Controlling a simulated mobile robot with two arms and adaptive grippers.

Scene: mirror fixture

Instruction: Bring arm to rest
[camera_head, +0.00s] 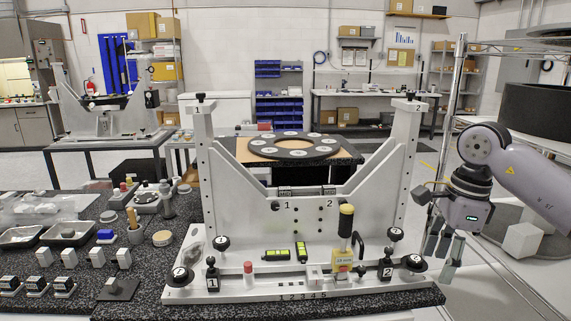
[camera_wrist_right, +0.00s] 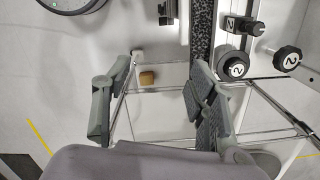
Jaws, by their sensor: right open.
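My right gripper (camera_head: 444,254) hangs at the right side of the head view, fingers pointing down and spread apart. It stands to the right of the white mirror fixture (camera_head: 240,238), clear of it. In the right wrist view the gripper (camera_wrist_right: 163,72) shows both grey fingers apart, with nothing held between them. Black knobs marked 2 (camera_wrist_right: 233,66) lie beyond the right finger. The fixture stands upright on a speckled black table (camera_head: 130,300). My left arm and gripper are not in view.
A wire rack (camera_head: 452,120) with a large black round part (camera_head: 545,112) stands close around my right arm. A yellow-handled tool (camera_head: 345,222) stands on the fixture base. Trays (camera_head: 65,236) and small blocks fill the table's left side. Pale floor lies below the gripper.

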